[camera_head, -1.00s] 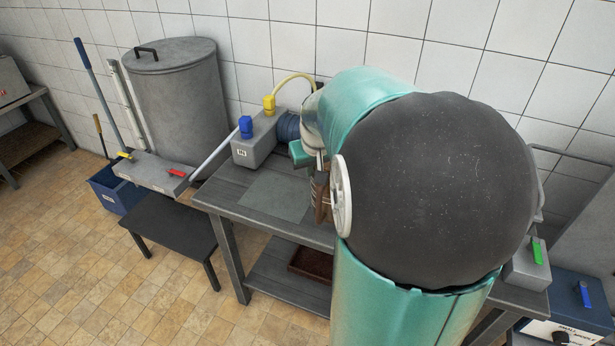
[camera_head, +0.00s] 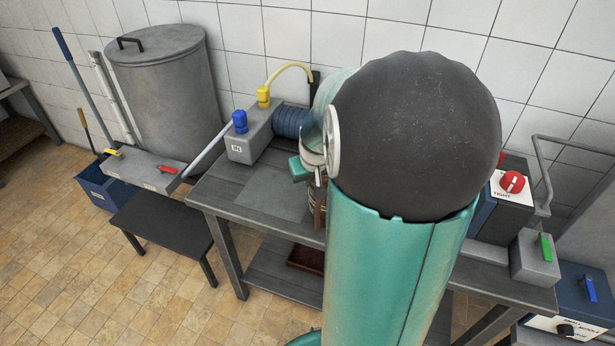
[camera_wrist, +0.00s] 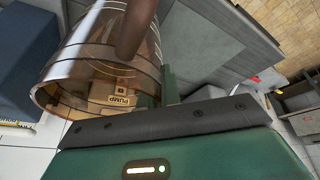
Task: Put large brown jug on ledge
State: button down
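The large brown jug (camera_wrist: 98,62) fills the upper left of the wrist view. It looks like clear brown glass with dark bands and a dark brown bar across it. In the head view only a narrow brown strip of it (camera_head: 318,205) shows beside my arm, above the grey table. My gripper (camera_wrist: 168,88) is right against or beside the jug, with one green finger showing behind the dark bar. The other finger is hidden, so its opening and any grip cannot be told. I cannot tell which surface is the ledge.
The grey table (camera_head: 225,195) has a valve box (camera_head: 250,140) at its back left. A black low bench (camera_head: 160,222) and a lidded grey drum (camera_head: 165,90) stand left. A red-knobbed box (camera_head: 500,205) and a green-switched box (camera_head: 535,258) are right. My arm hides the table's middle.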

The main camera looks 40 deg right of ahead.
jog(key=shift+s+f, duration=0.1)
jog(key=shift+s, duration=0.3)
jog(key=shift+w+f, duration=0.1)
jog(key=shift+w, duration=0.15)
jog(key=shift+s, duration=0.2)
jog(key=c, duration=1.6)
grip_release()
jog(key=shift+w+f, duration=0.15)
jog(key=shift+f, duration=0.05)
jog(key=shift+c, duration=0.2)
jog(key=shift+o, duration=0.2)
jog(key=shift+r, duration=0.1)
